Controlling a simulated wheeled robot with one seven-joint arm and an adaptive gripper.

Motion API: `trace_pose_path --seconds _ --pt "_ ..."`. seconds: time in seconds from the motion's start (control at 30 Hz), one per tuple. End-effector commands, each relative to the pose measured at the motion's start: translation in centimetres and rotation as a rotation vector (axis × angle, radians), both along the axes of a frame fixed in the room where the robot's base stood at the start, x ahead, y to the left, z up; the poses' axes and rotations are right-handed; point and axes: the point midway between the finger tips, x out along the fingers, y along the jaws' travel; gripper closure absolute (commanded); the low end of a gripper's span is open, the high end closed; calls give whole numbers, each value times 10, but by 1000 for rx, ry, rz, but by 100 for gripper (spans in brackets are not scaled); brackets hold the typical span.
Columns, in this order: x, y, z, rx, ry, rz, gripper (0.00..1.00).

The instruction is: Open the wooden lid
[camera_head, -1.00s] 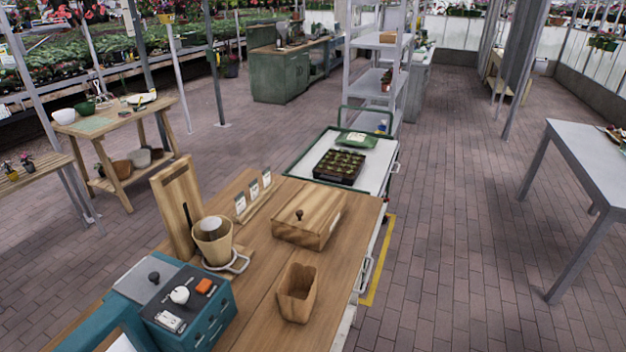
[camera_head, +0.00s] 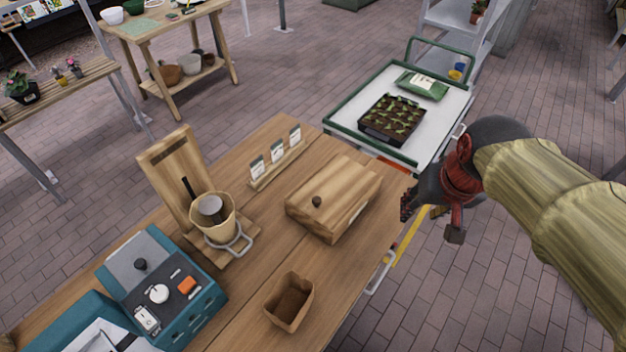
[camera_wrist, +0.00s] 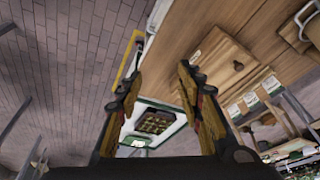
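A wooden box with a wooden lid (camera_head: 335,190) sits on the wooden workbench, its lid closed. A small dark knob (camera_head: 316,201) stands on top of the lid. The lid (camera_wrist: 221,72) and its knob (camera_wrist: 238,66) also show in the wrist view, right of the fingers. My gripper (camera_head: 430,218) is off the bench's right edge, right of the box and apart from it. In the wrist view my gripper (camera_wrist: 158,75) has its two fingers spread with nothing between them.
A seed tray (camera_head: 392,119) stands on a green-rimmed trolley (camera_head: 350,112) behind the box. Label cards (camera_head: 277,154) stand behind-left of it. A paper pot (camera_head: 289,302) is in front. A cup (camera_head: 213,217) on a stand and a teal machine (camera_head: 165,290) are left. Bare bench surrounds the box.

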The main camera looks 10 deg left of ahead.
Motion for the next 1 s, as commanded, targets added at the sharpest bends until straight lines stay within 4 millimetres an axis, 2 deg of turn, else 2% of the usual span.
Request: trace_pose_path --seconds 0.03,0.2,0.33,0.5,0.6,0.7,0.87,1.0 --pt "19 21 14 -4 40 28 63" --pt "68 91 8 -24 138 97 63" --pt "90 148 -13 -47 207 146 63" --pt "98 205 -46 -77 270 193 63" --pt "97 225 -62 -91 292 210 63" --pt "96 235 -73 -98 304 218 63" --pt "95 238 -90 -102 311 221 63" --pt "95 238 -111 -102 312 220 63"
